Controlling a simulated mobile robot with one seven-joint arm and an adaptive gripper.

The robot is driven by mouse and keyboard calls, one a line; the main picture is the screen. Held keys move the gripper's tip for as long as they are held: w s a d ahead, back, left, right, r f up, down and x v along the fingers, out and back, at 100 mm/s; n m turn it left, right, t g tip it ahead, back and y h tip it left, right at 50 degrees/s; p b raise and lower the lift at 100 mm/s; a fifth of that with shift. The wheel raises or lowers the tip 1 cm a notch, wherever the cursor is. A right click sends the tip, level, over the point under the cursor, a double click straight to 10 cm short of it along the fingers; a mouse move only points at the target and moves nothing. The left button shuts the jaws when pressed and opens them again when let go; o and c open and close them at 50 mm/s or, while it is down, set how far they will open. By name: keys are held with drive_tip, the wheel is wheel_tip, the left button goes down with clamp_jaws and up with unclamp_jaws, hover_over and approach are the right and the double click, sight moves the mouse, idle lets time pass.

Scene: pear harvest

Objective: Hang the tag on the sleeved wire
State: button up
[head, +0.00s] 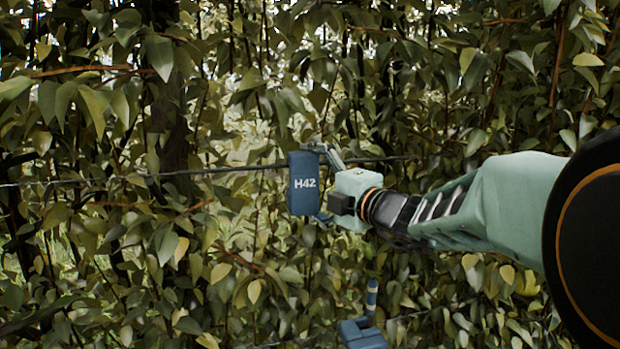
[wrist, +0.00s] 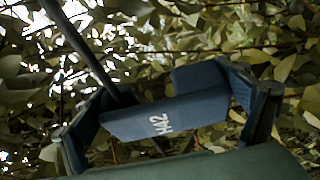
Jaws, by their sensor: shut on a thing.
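The tag (head: 303,190) is a dark blue block marked H42. In the head view it is upright, in front of the line of the wire. My gripper (head: 320,184) is shut on it from the right, one finger near its top edge and one near its bottom. In the wrist view the tag (wrist: 190,112) spans between the two fingers of my gripper (wrist: 165,98). The sleeved wire (head: 235,168) runs across at the tag's upper part and shows as a thick dark line in the wrist view (wrist: 80,45). The tag hides where they meet, so I cannot tell whether it hangs on the wire.
Dense leaves and thin branches fill the background behind the wire. A dark trunk (head: 172,110) stands at the left. A blue device (head: 362,336) with a short banded post (head: 371,295) sits below, near a lower wire. The wire left of the tag is clear.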

drive_tip(key=shift+f, duration=0.1)
drive_tip(key=o, duration=0.9)
